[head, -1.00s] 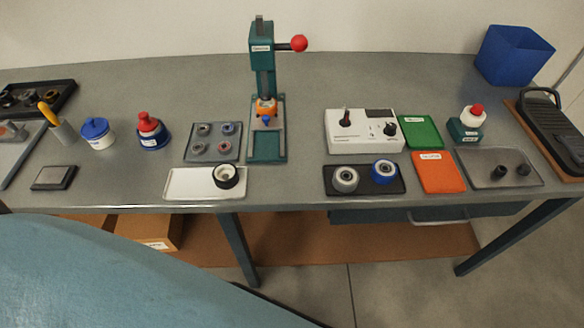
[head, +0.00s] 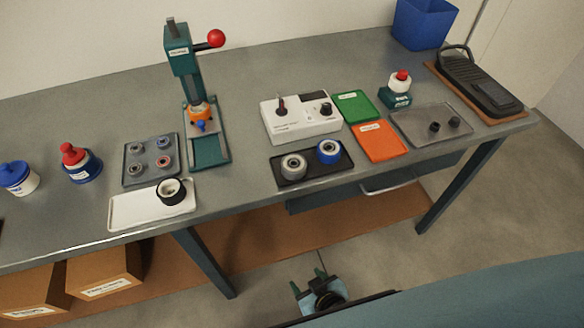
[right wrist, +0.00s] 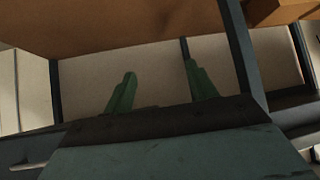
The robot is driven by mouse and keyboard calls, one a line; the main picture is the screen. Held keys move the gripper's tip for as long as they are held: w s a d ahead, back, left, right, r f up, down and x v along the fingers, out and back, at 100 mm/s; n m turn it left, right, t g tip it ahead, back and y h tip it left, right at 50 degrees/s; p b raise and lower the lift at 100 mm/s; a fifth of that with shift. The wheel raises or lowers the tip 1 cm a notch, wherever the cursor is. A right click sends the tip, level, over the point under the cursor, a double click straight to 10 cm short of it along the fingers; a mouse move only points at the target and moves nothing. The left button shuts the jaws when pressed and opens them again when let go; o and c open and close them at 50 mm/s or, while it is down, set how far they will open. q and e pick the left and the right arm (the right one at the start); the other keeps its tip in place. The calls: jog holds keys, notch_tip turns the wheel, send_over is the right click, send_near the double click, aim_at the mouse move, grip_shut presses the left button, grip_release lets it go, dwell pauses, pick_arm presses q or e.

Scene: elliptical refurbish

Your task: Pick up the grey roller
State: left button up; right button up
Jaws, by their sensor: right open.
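The grey roller (head: 293,166) stands on a black tray (head: 318,174) near the front edge of the bench, with a blue roller (head: 328,151) to its right on the same tray. My right gripper (head: 308,283) is low in front of the bench, below the bench top and well apart from the rollers. In the right wrist view its two green fingers (right wrist: 158,88) are spread with nothing between them. The grey roller is not visible in the right wrist view. My left gripper is not in the head view.
On the grey bench (head: 90,120) stand a green press (head: 190,90), a white control box (head: 300,118), and green (head: 358,106) and orange (head: 382,141) pads. A white tray (head: 130,209) holds a black ring. A drawer (head: 380,182) and table legs (head: 205,262) are below.

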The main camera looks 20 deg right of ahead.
jog(key=w+r+t, duration=0.3)
jog(key=w+r, duration=0.3)
jog(key=r, duration=0.6)
jog(key=m+t+h+b, duration=0.1)
jog(key=m+t+h, duration=0.1)
jog(key=t, duration=0.2)
send_near(295, 168)
jog(key=w, duration=0.4)
jog(key=w+f, duration=0.1)
jog(key=w, duration=0.2)
jog(key=shift+w+f+b, duration=0.15)
jog(key=shift+w+f, duration=0.1)
jog(key=shift+w, duration=0.75)
jog(key=shift+w+f+b, duration=0.2)
jog(key=shift+w+f, duration=0.05)
jog(key=shift+w, duration=0.8)
jog(key=shift+w+f+b, duration=0.15)
jog(key=shift+w+f, duration=0.15)
jog(key=shift+w, duration=0.7)
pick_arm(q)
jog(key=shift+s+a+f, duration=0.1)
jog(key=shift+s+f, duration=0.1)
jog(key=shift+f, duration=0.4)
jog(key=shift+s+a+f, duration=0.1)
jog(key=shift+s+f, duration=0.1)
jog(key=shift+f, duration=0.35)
pick_arm(e)
jog(key=shift+c, duration=0.5)
jog(key=c, duration=0.6)
jog(key=shift+o, duration=0.2)
